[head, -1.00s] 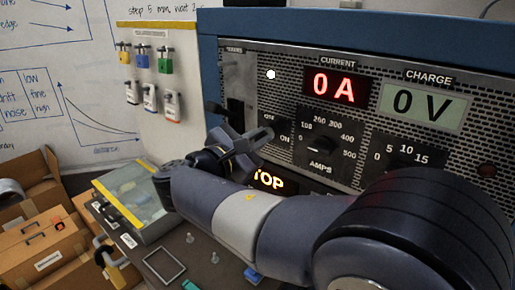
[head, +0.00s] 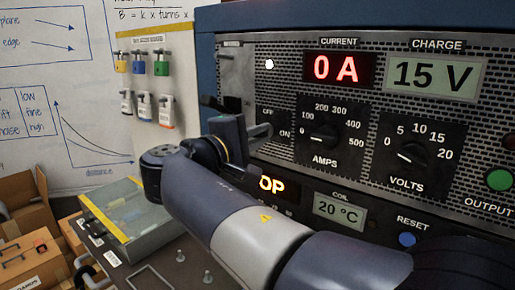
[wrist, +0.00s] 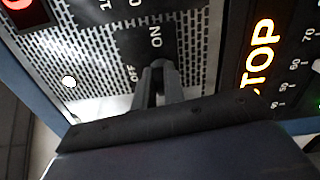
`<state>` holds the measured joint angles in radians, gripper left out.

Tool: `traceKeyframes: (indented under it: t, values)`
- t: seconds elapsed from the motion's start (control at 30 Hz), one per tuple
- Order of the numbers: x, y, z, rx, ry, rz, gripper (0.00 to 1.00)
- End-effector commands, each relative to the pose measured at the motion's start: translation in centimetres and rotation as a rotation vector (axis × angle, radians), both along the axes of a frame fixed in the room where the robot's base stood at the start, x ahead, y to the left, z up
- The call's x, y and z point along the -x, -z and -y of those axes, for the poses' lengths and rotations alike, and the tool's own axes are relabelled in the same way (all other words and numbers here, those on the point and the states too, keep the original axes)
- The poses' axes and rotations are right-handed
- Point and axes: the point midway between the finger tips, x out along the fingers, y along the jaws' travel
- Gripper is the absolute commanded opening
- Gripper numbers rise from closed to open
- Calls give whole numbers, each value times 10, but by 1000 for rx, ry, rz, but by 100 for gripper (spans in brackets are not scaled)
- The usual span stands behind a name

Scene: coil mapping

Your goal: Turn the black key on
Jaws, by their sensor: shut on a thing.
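The OFF/ON key switch plate (head: 268,117) is on the left of the power supply's front panel. My gripper (head: 264,132) is against this plate, its fingers closed at the switch. In the wrist view my gripper (wrist: 158,80) has its dark fingers together between the OFF and ON labels, nearer the panel's lower part. The black key is between the fingertips and mostly hidden, so its exact angle is hard to tell. The CHARGE display (head: 432,75) reads 15 V. The CURRENT display (head: 338,69) reads 0 A. A white lamp (head: 269,64) above the switch is lit.
The AMPS knob (head: 324,137) and VOLTS knob (head: 405,153) are right of the switch. A lit sign ending in "OP" (head: 272,184) is below. A green button (head: 499,180) and blue RESET button (head: 407,239) are further right. Padlocks (head: 138,63) hang at left.

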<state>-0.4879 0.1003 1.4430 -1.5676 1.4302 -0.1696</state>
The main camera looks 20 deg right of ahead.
Motion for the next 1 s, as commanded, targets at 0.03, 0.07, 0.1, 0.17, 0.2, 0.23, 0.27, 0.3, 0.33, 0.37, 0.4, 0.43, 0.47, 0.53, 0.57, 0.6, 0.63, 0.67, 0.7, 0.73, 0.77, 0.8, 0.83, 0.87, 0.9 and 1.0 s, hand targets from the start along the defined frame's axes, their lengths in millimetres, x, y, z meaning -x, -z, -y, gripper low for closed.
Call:
traceKeyframes:
  t: [0.03,0.07,0.1,0.17,0.2,0.23,0.27,0.3,0.33,0.37,0.4,0.43,0.47,0.53,0.57,0.6,0.63,0.67,0.7,0.73,0.77,0.8,0.83,0.87,0.9,1.0]
  values:
    - [0,4,0,-17,1,21,0]
    - [0,4,0,-26,1,34,0]
    - [0,4,0,-37,1,50,0]
    - [0,4,0,-53,1,70,0]
    - [0,4,0,-61,1,81,0]
    - [0,4,0,-66,1,88,0]
    - [0,4,0,-71,1,95,0]
    - [0,4,0,-77,1,103,0]
    - [0,3,0,-81,1,108,0]
    - [0,3,0,-84,1,112,0]
    - [0,3,0,-87,1,116,0]
    - [0,3,0,-90,1,119,0]
    - [0,3,0,-92,1,121,0]
    - [0,3,0,-94,1,125,0]
    - [0,2,0,-95,1,125,0]
    - [0,2,0,-95,1,126,0]
    - [0,2,0,-95,1,126,0]
    - [0,2,0,-95,1,126,0]
    - [0,2,0,-95,1,126,0]
    - [0,2,0,-95,1,126,0]
    - [0,2,0,-95,1,126,0]
    - [0,3,0,-95,1,126,0]
    - [0,3,0,-95,1,126,0]
    - [0,3,0,-95,1,126,0]
    - [0,3,0,-95,1,126,13]
    - [0,2,0,-95,1,125,21]
